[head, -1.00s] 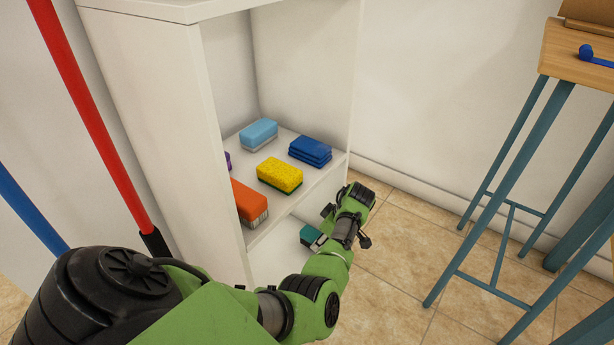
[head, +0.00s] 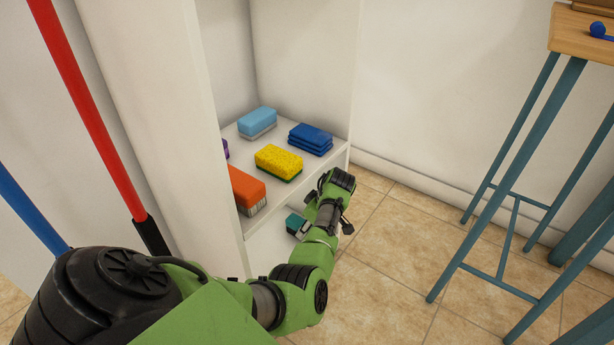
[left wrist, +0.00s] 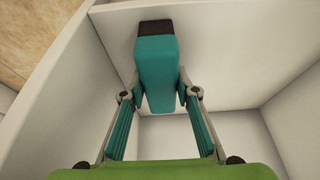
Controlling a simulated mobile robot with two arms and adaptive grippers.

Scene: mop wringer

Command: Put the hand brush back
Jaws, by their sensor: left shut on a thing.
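The hand brush is a teal block with a dark end. In the left wrist view the brush (left wrist: 157,75) sits between the fingertips of my left gripper (left wrist: 161,97), which is shut on it. In the head view the brush (head: 295,223) shows as a small teal patch beside my left gripper (head: 304,228), in front of the white shelf unit's lower compartment. My wrist hides part of it there. White shelf panels (left wrist: 230,50) surround the brush in the left wrist view. My right gripper is not in view.
Red (head: 85,110) and blue (head: 30,212) poles stand left. A teal-legged table (head: 520,170) stands right; tiled floor between is clear.

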